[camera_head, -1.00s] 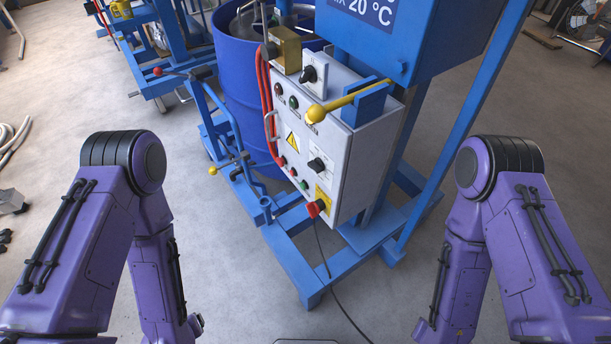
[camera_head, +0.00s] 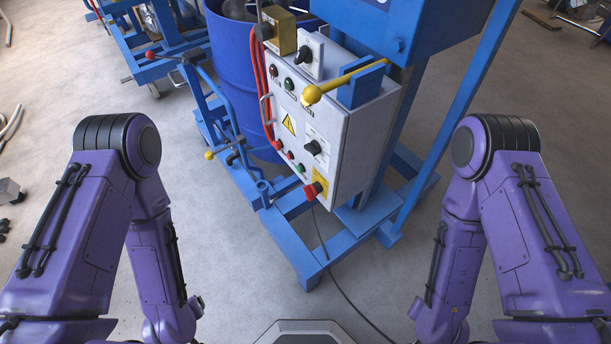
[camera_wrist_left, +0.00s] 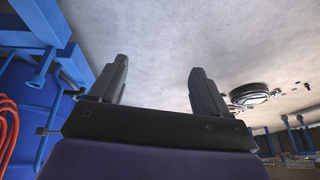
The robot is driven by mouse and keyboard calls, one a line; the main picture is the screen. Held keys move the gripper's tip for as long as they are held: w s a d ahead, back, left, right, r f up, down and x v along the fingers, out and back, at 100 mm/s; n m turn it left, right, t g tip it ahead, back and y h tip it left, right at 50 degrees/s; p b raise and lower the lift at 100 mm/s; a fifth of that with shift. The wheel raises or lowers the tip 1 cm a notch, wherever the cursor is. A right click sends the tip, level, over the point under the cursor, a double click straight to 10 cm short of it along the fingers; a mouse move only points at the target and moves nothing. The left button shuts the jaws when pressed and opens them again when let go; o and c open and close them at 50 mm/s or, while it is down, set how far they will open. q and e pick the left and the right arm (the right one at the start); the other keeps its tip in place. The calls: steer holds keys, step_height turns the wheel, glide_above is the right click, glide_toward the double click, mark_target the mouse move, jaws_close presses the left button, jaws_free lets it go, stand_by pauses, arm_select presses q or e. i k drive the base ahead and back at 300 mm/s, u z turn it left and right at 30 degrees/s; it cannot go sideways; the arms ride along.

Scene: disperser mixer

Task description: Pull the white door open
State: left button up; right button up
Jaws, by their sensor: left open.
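The white door (camera_head: 330,127) is the front of the control box on the blue machine, ahead of me in the head view. It looks closed. It carries knobs, coloured buttons, a yellow warning triangle and a red stop button on a yellow plate. A small light handle (camera_head: 266,109) is on its left edge. My left gripper (camera_wrist_left: 158,82) is open and empty in the left wrist view, with bare floor beyond its fingers. Neither gripper shows in the head view; only my purple arms do, apart from the door on both sides.
A blue drum (camera_head: 236,75) stands behind and left of the box. Red cables (camera_head: 259,88) hang beside it. A yellow-knobbed lever (camera_head: 340,83) juts out over the box. Blue frame legs (camera_head: 308,262) and a black cable (camera_head: 345,290) lie at floor level.

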mark_target(297, 122)
steer(key=u, duration=0.75)
steer(key=k, duration=0.9)
steer(key=z, duration=0.65)
steer(key=i, duration=1)
